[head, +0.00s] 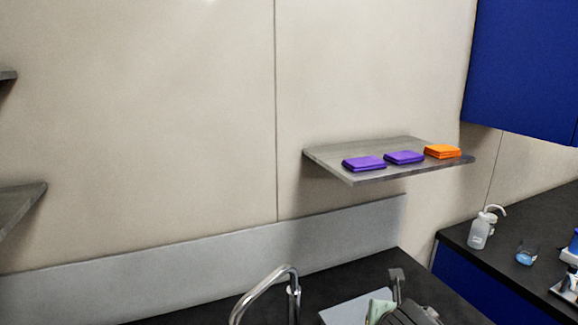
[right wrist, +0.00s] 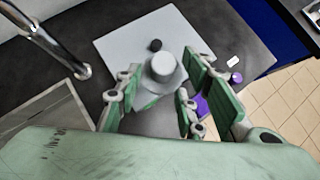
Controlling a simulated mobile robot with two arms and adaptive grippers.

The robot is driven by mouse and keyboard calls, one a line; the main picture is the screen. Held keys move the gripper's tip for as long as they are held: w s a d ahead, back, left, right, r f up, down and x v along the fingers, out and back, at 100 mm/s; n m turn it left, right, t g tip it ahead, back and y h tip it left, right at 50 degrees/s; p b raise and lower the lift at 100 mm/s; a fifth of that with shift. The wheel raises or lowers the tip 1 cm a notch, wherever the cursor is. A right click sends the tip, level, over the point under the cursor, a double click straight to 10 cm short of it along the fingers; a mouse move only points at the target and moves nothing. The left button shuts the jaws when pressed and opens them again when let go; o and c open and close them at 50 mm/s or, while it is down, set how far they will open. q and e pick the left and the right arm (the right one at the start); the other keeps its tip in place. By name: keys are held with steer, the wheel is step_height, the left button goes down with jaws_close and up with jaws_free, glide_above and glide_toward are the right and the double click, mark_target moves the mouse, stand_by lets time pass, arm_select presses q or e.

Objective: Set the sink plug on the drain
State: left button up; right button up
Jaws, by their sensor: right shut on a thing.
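The sink plug (right wrist: 163,68) looks like a pale grey piece with a round top and a wider lower part. It sits between the green-padded fingers of my right gripper (right wrist: 164,80), which is shut on it. Its underside is hidden, and I cannot tell whether it touches the surface below. In the head view only part of my right gripper and wrist shows at the bottom edge, and the plug cannot be made out there. At the lower left of the right wrist view is part of the sink (right wrist: 45,122); the drain is not visible. My left gripper is in neither view.
The chrome tap (right wrist: 48,42) stands left of my right gripper; its spout (head: 262,287) also shows in the head view. A grey board (right wrist: 118,45) lies on the black counter, with a small black round thing (right wrist: 155,45). A wall shelf (head: 350,150) holds folded cloths.

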step_height(320, 180, up, 8)
steer(key=s+n+y+b, duration=0.1)
steer(key=n+y+b, duration=0.1)
steer(key=n+b, duration=0.1)
steer(key=shift+s+a+r+y+b, duration=0.25)
steer(key=shift+s+y+b, duration=0.1)
steer(key=shift+b, duration=0.2)
steer(key=shift+f, duration=0.15)
steer(key=s+a+f+n+g+y, duration=0.2)
steer(key=s+a+f+n+y, duration=0.25)
steer(key=a, duration=0.45)
steer(key=s+a+f+n+g+y, duration=0.25)
steer(key=a+f+n, duration=0.25)
steer(key=a+n, duration=0.3)
steer(key=w+r+m+t+h, duration=0.1)
steer(key=r+m+h, duration=0.1)
steer(key=r+m, duration=0.1)
steer(key=w+a+r+m+t+h, duration=0.1)
steer(key=r+m+t+h, duration=0.1)
steer(key=m, duration=0.3)
steer(key=w+a+r+m+t+h, duration=0.1)
steer(key=r+m+t+h, duration=0.1)
steer(key=r+m+h, duration=0.1)
steer(key=shift+r+m, duration=0.65)
steer(key=shift+r, duration=0.15)
